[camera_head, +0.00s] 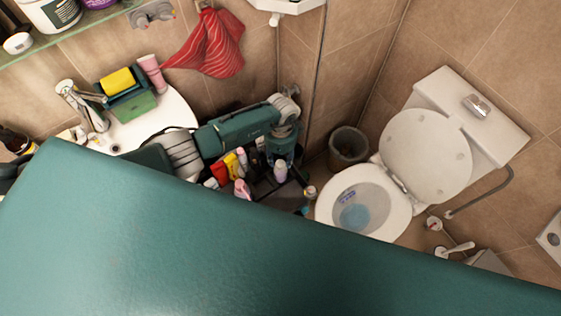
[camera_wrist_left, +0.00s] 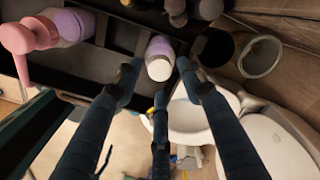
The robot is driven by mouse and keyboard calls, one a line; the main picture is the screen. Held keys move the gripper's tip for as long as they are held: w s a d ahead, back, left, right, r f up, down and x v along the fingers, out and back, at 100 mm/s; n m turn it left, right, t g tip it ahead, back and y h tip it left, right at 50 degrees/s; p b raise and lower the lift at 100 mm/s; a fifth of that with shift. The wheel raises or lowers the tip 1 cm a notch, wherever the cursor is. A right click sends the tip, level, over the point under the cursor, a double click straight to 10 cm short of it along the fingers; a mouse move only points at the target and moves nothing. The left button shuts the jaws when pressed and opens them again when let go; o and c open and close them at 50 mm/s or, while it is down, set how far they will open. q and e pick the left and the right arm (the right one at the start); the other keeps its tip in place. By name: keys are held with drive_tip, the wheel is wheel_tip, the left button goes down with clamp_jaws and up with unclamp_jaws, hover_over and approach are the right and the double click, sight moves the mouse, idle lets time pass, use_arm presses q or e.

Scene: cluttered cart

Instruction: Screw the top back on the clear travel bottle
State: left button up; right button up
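A small lavender bottle with a white top (camera_head: 281,171) stands in the dark cart below my left gripper (camera_head: 279,158). In the left wrist view this bottle (camera_wrist_left: 159,58) lies between the fingertips of my left gripper (camera_wrist_left: 158,80). The fingers are spread, with gaps visible on both sides of the bottle, and I see no clear grip on it. I cannot tell for sure whether it is the clear travel bottle, and no loose top can be made out. My right gripper is in neither view.
The dark cart (camera_wrist_left: 110,65) is crowded; a pink item (camera_head: 242,188) and red and yellow packs (camera_head: 220,173) stand left of the bottle. A waste bin (camera_head: 349,146) and an open toilet (camera_head: 365,205) are to the right. A washbasin (camera_head: 172,118) is to the left.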

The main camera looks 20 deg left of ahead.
use_arm(q)
drive_tip(key=shift+f, duration=0.1)
drive_tip(key=shift+f+b, duration=1.1)
drive_tip(key=shift+f, duration=0.05)
drive_tip(key=c, duration=0.9)
